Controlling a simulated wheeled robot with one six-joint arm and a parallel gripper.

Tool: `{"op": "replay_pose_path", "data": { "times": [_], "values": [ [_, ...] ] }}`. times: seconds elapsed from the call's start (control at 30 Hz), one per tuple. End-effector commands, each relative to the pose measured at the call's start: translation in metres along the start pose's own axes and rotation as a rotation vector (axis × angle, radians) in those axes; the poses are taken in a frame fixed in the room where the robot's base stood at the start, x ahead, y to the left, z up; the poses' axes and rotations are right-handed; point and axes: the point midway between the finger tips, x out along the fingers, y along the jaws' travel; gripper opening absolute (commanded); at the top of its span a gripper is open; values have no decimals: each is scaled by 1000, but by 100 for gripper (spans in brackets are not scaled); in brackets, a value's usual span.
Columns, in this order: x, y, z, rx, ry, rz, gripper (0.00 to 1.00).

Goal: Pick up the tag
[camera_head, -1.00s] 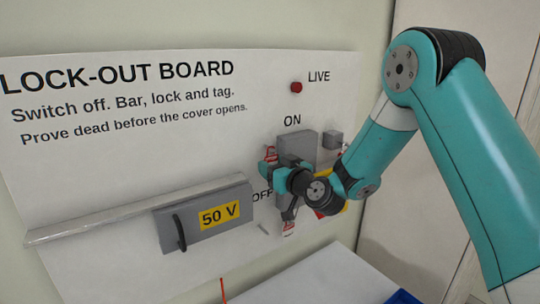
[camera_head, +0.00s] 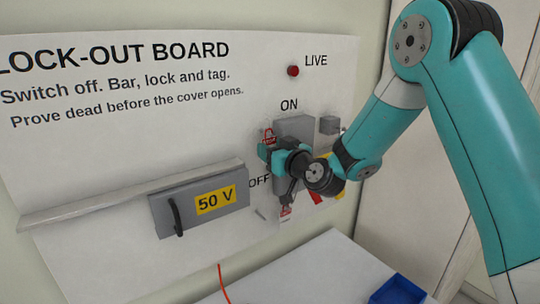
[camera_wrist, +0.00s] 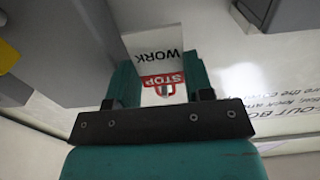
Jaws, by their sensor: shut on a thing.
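The white tag (camera_wrist: 158,62), with a red STOP mark and the word WORK, sits between the two fingers of my gripper (camera_wrist: 158,85) in the wrist view. My gripper is shut on it, close to the board. In the head view my gripper (camera_head: 275,160) is left of the grey switch box (camera_head: 296,128), between ON and OFF. A red-and-white piece (camera_head: 268,135) shows just above the fingers and another (camera_head: 285,211) below the wrist. I cannot tell which belongs to the held tag, as my gripper hides part of this area.
The lock-out board (camera_head: 110,150) carries a red LIVE lamp (camera_head: 293,71), a long grey rail (camera_head: 120,197) and a 50 V cover (camera_head: 172,222) with a black handle. A white surface (camera_head: 310,270) with a blue bin (camera_head: 398,290) lies below. A red cord (camera_head: 221,280) is at the bottom.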

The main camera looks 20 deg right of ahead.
Motion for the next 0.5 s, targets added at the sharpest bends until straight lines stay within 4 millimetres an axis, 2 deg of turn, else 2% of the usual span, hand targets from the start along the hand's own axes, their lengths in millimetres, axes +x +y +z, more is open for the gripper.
{"op": "replay_pose_path", "data": {
  "times": [0.03,0.17,0.5],
  "values": [
    [-8,1,7,-1,0,3,26],
    [-32,1,9,0,2,3,26],
    [-123,1,9,-4,5,6,26]
  ]
}}
